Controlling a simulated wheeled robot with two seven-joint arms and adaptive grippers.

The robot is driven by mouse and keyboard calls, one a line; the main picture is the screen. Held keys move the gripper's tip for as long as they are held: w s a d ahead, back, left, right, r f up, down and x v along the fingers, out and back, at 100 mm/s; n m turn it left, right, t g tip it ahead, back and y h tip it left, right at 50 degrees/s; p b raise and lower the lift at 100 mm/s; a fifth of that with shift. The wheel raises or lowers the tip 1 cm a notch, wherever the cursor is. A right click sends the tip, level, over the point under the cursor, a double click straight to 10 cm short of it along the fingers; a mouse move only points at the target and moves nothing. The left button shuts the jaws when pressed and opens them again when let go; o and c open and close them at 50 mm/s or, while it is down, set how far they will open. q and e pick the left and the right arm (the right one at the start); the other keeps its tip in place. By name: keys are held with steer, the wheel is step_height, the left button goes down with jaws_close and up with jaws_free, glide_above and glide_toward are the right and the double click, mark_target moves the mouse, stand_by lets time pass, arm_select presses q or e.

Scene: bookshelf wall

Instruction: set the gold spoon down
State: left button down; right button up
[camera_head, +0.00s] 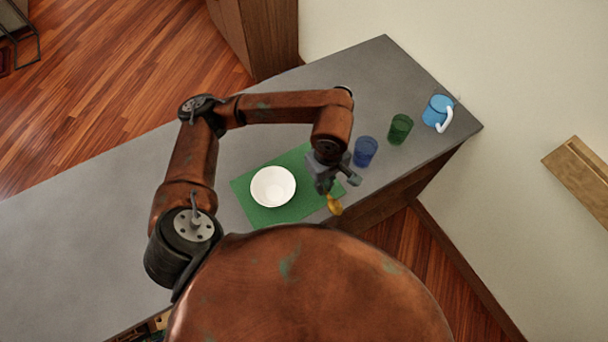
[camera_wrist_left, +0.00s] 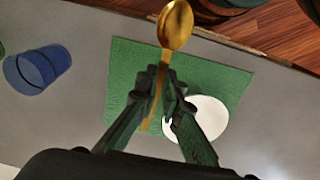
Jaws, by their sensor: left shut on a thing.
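The gold spoon (camera_head: 334,206) is held in my left gripper (camera_head: 334,186), over the right edge of the green mat (camera_head: 244,202). In the left wrist view the spoon (camera_wrist_left: 176,25) stands bowl outward between the shut fingers (camera_wrist_left: 160,95). Its handle runs down between the fingers and is partly hidden by them. The green mat (camera_wrist_left: 128,62) lies below the gripper on the grey counter. How high the spoon is above the mat is hard to tell. My right gripper is not in view.
A blue cup (camera_head: 365,152), a green cup (camera_head: 400,128) and a light blue mug (camera_head: 436,110) stand to the right along the counter (camera_head: 85,215). The counter's left part is clear.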

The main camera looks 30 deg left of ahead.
arm_select(q)
steer(key=w+a+f, duration=0.2)
steer(key=w, duration=0.1)
steer(key=w+a+f+p, duration=0.1)
steer(key=w+f, duration=0.2)
steer(key=w+a+f+p, duration=0.1)
steer(key=w+a+f, duration=0.1)
steer(key=w, duration=0.1)
steer(key=shift+a+f, duration=0.25)
steer(key=shift+a, duration=0.1)
steer(key=shift+w+a+f, duration=0.1)
steer(key=shift+f, duration=0.1)
steer(key=f, duration=0.2)
steer(key=f+p, duration=0.1)
steer(key=shift+w+a+f, duration=0.2)
steer(key=shift+w+f, duration=0.1)
steer(key=shift+f, duration=0.2)
steer(key=shift+f, duration=0.1)
